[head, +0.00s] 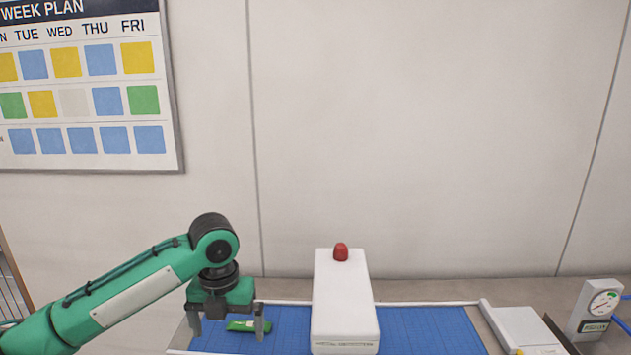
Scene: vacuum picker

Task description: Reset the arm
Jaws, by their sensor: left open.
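My left arm comes in from the left, green with dark joints. Its gripper (228,334) points down over the left part of the blue mat (430,335), with its two grey fingers spread apart. A small green object (240,326) shows between the fingers in the picture, seemingly on the mat. The gripper partly hides it, and I cannot tell how far below the fingers it is. My right gripper is not in view.
A tall white box (343,300) with a red knob (341,252) stands mid-mat, right of my gripper. At right are a white device (523,328) and a gauge (602,304) with a blue hose. The mat right of the box is clear. A wall with a week plan board (85,85) stands behind.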

